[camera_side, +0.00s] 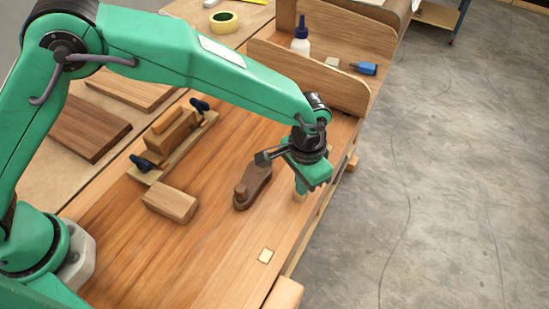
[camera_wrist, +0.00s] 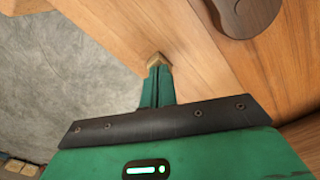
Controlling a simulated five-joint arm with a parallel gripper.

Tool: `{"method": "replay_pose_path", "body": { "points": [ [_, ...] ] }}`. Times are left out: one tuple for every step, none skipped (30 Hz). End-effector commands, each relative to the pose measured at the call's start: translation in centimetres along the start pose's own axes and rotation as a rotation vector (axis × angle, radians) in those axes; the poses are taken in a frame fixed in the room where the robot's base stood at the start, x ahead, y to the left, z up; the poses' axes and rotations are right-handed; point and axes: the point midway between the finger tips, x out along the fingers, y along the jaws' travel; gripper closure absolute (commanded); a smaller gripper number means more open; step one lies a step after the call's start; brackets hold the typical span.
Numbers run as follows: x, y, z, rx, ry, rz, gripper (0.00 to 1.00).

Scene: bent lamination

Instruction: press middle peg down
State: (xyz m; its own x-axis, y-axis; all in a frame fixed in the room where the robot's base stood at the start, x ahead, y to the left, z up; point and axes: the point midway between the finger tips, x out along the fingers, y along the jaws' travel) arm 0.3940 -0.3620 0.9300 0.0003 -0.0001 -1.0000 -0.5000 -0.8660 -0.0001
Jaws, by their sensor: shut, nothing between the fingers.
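The middle peg, a small light wooden block (camera_side: 299,198), is at the bench's right edge, directly below my gripper (camera_side: 301,187). In the wrist view the peg's top (camera_wrist: 157,59) shows just beyond my shut fingertips (camera_wrist: 158,70). My fingers are together, pointing down, with nothing between them. They cover part of the peg, and I cannot tell whether they touch it or how far it stands up. Another peg (camera_side: 265,256), a pale square, sits nearer the camera along the same edge and looks low or flush with the top.
A dark wooden plane (camera_side: 252,188) lies left of my gripper; it shows in the wrist view (camera_wrist: 247,14). A wooden block (camera_side: 170,203) and a clamped piece (camera_side: 172,137) lie farther left. A wooden rack with a glue bottle (camera_side: 301,42) stands behind. The floor drops away right.

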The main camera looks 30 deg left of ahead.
Motion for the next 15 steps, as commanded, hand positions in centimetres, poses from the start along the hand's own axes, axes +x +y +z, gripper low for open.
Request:
{"method": "replay_pose_path", "body": {
  "points": [
    [0.15, 0.0, 0.0, 0.0, 0.0, 0.0, 1.0],
    [0.2, 0.0, 0.0, 0.0, 0.0, 0.0, 1.0],
    [0.27, 0.0, 0.0, 0.0, 0.0, 0.0, 1.0],
    [0.32, 0.0, 0.0, 0.0, 0.0, 0.0, 1.0],
    [0.38, 0.0, 0.0, 0.0, 0.0, 0.0, 1.0],
    [0.45, 0.0, 0.0, 0.0, 0.0, 0.0, 1.0],
    [0.5, 0.0, 0.0, 0.0, 0.0, 0.0, 1.0],
    [0.55, 0.0, 0.0, 0.0, 0.0, 0.0, 1.0],
    [0.63, 0.0, 0.0, 0.0, 0.0, 0.0, 1.0],
    [0.68, 0.0, 0.0, 0.0, 0.0, 0.0, 1.0],
    [0.73, 0.0, 0.01, 0.0, 0.0, 0.0, 1.0],
    [0.81, 0.0, 0.01, 0.0, -0.001, 0.0, 1.0],
    [0.87, 0.0, 0.01, 0.0, -0.001, 0.0, 1.0],
    [0.92, 0.0, 0.01, 0.0, -0.001, 0.0, 1.0],
    [1.0, 0.0, 0.01, 0.0, -0.001, 0.0, 1.0]
  ]
}}
